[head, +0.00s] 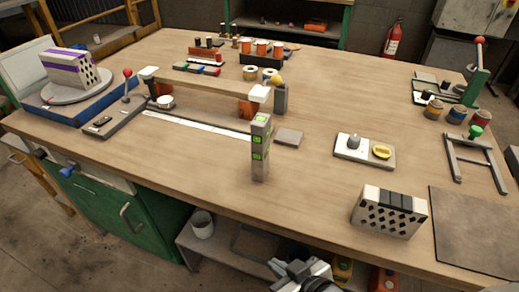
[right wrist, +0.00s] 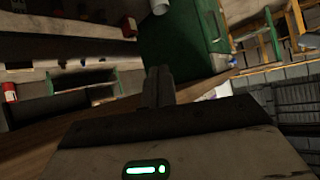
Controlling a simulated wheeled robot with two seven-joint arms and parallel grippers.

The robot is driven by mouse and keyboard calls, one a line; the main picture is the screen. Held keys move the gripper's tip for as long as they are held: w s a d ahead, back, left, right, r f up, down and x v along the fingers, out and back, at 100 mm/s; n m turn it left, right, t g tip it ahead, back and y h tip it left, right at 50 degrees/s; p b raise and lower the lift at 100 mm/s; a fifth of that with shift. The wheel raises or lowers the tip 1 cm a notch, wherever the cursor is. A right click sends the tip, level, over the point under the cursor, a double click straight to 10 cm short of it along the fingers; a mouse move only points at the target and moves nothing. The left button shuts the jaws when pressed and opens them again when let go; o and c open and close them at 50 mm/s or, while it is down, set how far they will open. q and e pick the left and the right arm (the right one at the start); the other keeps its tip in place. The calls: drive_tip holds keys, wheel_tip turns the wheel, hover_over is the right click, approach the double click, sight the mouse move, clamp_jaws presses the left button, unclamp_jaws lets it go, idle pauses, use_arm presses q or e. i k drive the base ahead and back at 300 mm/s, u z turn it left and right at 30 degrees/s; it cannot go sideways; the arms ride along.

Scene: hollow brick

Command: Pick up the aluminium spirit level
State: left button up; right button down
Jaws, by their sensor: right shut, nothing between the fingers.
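The aluminium spirit level (head: 260,150) appears to be the grey bar with green vials near the middle of the table in the head view. It stands upright on its end, with nothing holding it. My right gripper (head: 300,272) is at the bottom edge of the head view, below and in front of the table's front edge, well apart from the level. In the right wrist view its fingers (right wrist: 158,88) are together and empty. The level cannot be made out in the right wrist view. My left gripper is not in view.
A hollow brick (head: 388,215) stands to the right of the level, near a dark mat (head: 478,232). A tray with a yellow ring (head: 365,152) lies behind the brick. A beam on supports (head: 205,86) is behind the level. The wood in front of the level is clear.

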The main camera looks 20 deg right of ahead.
sight(261, 125)
drive_tip(key=z, duration=2)
drive_tip(key=k, duration=0.9)
drive_tip(key=u, duration=1.65)
drive_tip(key=i, duration=0.5)
drive_tip(key=z, duration=0.05)
